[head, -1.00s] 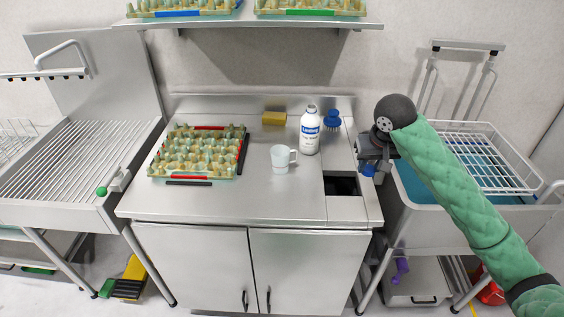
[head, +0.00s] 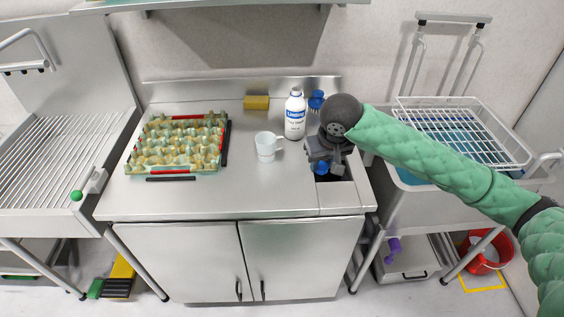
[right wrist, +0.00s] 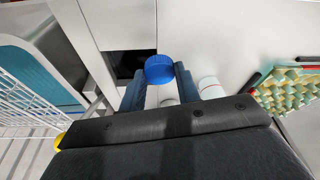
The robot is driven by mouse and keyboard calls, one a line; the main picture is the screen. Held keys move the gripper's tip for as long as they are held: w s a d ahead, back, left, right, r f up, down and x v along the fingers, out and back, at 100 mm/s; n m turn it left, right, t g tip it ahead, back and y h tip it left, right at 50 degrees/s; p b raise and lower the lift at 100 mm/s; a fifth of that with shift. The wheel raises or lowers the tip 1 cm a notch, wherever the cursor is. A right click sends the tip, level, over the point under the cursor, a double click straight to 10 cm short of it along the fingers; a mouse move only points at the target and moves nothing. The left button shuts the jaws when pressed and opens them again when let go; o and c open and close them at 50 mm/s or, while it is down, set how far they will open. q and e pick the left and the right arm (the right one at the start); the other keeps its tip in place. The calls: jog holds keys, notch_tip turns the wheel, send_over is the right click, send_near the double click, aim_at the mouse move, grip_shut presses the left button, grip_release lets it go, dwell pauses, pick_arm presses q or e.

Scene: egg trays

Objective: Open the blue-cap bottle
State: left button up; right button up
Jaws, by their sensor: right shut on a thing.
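The white bottle (head: 295,118) with blue lettering stands upright on the counter. Its top shows white, with no blue cap on it. My right gripper (head: 322,160) is right of and in front of the bottle, beside the dark opening in the counter. It is shut on a blue cap (head: 322,168), held between its fingertips. In the right wrist view the blue cap (right wrist: 158,68) sits between the two fingers, next to the dark opening. A white shape between the fingers below the cap is partly hidden, and I cannot tell what it is. My left gripper is not in view.
A white cup (head: 266,147) stands left of the gripper. An egg tray (head: 148,172) with red and black bars is at the left. A yellow sponge (head: 256,102) and a blue brush (head: 316,101) are at the back. The front middle of the counter (head: 215,198) is clear.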

jog(key=p, duration=0.3)
send_over(289, 180)
jog(key=f, duration=0.5)
jog(key=shift+s+f, duration=0.4)
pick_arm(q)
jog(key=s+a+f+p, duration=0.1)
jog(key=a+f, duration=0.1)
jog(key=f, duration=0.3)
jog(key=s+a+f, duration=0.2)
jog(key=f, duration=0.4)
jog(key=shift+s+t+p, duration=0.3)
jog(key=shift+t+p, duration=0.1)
pick_arm(e)
jog(key=shift+f, duration=2)
jog(key=shift+f, duration=0.1)
jog(key=o, duration=1.1)
jog(key=shift+c, duration=0.2)
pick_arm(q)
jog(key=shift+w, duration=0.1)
pick_arm(e)
jog(key=shift+s+r, duration=0.15)
jog(key=shift+r, duration=0.3)
pick_arm(q)
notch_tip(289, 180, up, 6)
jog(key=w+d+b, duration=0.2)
jog(key=b, duration=0.1)
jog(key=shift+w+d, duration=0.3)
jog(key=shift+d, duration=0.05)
pick_arm(e)
jog(key=v, duration=1.1)
